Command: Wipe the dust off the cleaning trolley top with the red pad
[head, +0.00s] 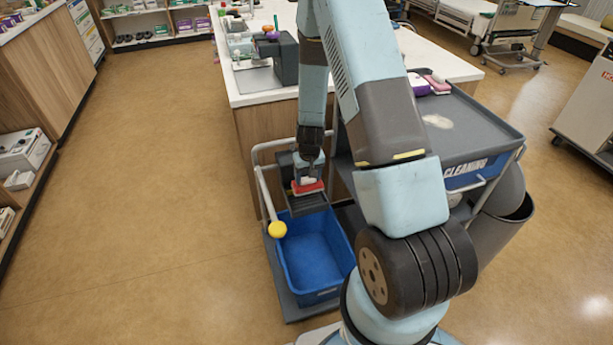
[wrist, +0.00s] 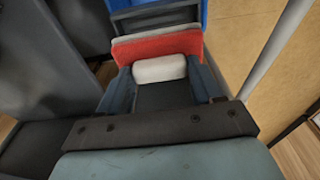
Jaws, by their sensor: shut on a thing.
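The red pad (head: 308,187) has a white grip block on top and is in my gripper (head: 308,176), over the grey wringer (head: 314,204) of the mop bucket. In the wrist view the red pad (wrist: 158,46) shows beyond the white grip block (wrist: 159,68), with my two fingers (wrist: 162,88) at the block's sides. Whether the pad touches the wringer is hard to tell. The cleaning trolley top (head: 476,132) is grey, to the right behind my arm. A pale dust patch (head: 437,121) lies on it; my arm hides part of the top.
A purple and white item (head: 417,84) and a pink pad (head: 437,84) lie at the trolley's back. A white counter (head: 245,95) stands behind. The left floor is clear.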

